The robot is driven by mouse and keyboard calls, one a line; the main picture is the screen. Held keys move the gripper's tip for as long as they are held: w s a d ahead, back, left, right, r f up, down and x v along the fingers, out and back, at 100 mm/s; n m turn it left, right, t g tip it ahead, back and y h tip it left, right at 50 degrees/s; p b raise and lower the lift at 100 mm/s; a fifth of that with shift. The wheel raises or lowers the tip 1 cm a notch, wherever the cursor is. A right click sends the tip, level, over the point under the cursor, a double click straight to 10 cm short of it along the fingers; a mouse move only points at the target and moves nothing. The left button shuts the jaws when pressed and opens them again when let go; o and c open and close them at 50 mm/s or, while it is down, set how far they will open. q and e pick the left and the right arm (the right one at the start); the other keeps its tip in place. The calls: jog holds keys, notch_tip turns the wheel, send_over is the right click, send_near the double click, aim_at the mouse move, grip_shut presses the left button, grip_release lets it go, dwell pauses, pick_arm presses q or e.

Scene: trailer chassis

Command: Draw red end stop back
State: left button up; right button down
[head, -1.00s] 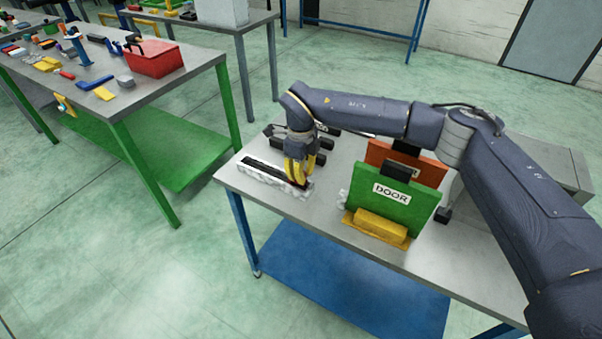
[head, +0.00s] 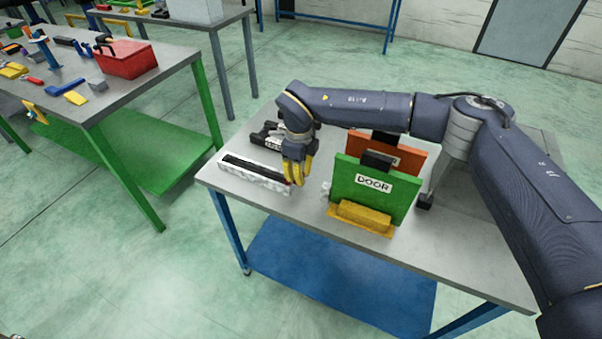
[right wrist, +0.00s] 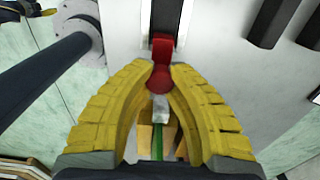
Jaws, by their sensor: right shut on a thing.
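The red end stop (right wrist: 160,76) shows between my right fingertips in the right wrist view, at the end of a dark slot in a pale rail. My right gripper (right wrist: 160,70) has its yellow fingers shut on the stop's rounded knob. In the head view the gripper (head: 298,178) points down at the right end of the white rail (head: 245,180), which has a black strip along its top. The fingers mostly hide the stop there.
A green DOOR panel (head: 375,194) in a yellow base (head: 362,217) stands right of the gripper, with an orange panel (head: 405,157) behind it. Dark blocks (head: 265,134) lie behind the rail. Bare grey tabletop (head: 470,245) lies at the right front.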

jog(key=c, duration=1.6)
grip_release()
jog(key=shift+s+d, duration=0.1)
jog(key=shift+d, duration=0.15)
jog(key=o, duration=0.5)
notch_tip(320, 180, up, 12)
